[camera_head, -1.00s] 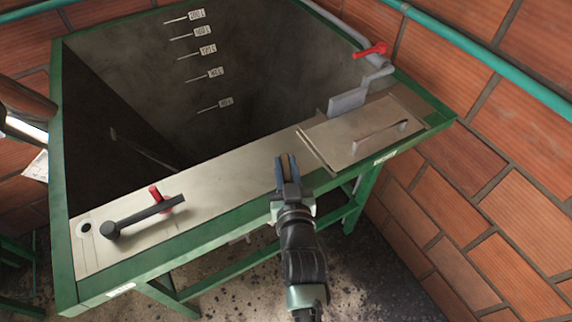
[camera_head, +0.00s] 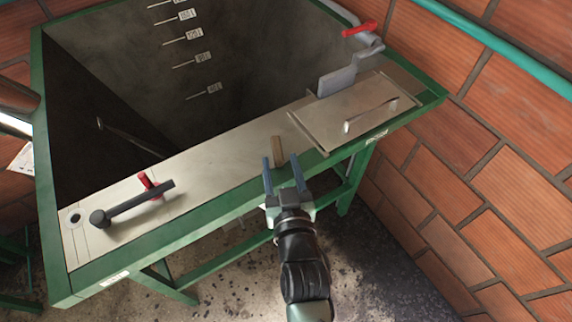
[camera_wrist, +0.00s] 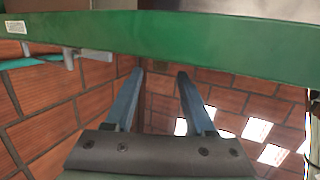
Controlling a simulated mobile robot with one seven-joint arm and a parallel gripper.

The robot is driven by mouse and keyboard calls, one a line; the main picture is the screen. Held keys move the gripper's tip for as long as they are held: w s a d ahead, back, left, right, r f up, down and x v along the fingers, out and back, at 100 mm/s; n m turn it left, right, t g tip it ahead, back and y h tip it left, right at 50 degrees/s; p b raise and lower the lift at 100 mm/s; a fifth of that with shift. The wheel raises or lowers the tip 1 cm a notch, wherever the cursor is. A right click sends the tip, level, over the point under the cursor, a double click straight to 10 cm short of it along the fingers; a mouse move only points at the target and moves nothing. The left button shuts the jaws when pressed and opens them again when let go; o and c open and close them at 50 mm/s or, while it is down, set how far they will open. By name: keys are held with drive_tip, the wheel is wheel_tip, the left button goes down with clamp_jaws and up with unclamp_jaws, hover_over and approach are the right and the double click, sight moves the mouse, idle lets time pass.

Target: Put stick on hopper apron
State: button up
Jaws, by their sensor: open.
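The stick (camera_head: 277,150) is a short brown wooden piece. In the head view it lies on the beige hopper apron (camera_head: 220,168), near the apron's front edge and left of the hatch lid. My gripper (camera_head: 282,172) is open, with its two blue fingers apart and empty. It is at the green front rim, just in front of the stick and apart from it.
A hatch lid with a handle (camera_head: 355,112) is at the right. The deep hopper (camera_head: 160,80) opens behind the apron. The green rim (camera_wrist: 160,35) crosses the wrist view. Brick walls stand at the right.

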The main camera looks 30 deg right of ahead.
drive_tip(key=b+v, duration=0.1)
drive_tip(key=v, duration=0.5)
drive_tip(key=shift+s, duration=0.35)
drive_tip(key=shift+a+r, duration=0.1)
drive_tip(key=w+a+r+n+t+y, duration=0.1)
drive_tip(key=w+a+r+t, duration=0.15)
drive_tip(key=r, duration=0.65)
drive_tip(key=w+a+r+n+t+y, duration=0.15)
drive_tip(key=w+r, duration=0.25)
drive_tip(key=r, duration=0.6)
drive_tip(key=w+a+r+n+t, duration=0.1)
drive_tip(key=w+a+r+t, duration=0.2)
drive_tip(key=r, duration=0.6)
drive_tip(key=s+a+r+t+y, duration=0.1)
drive_tip(key=s+a+r, duration=0.1)
drive_tip(key=r, duration=0.6)
drive_tip(key=s+a+r+t+y, duration=0.1)
drive_tip(key=s+a+r+t, duration=0.1)
drive_tip(key=r, duration=0.5)
drive_tip(key=s+a+r+t+y, duration=0.1)
drive_tip(key=s+a+r, duration=0.3)
drive_tip(key=r, duration=0.4)
drive_tip(key=shift+s+a+r+n+t, duration=0.2)
drive_tip(key=shift+s+r+n+t, duration=0.15)
drive_tip(key=shift+s+t, duration=0.2)
drive_tip(key=shift+w, duration=0.1)
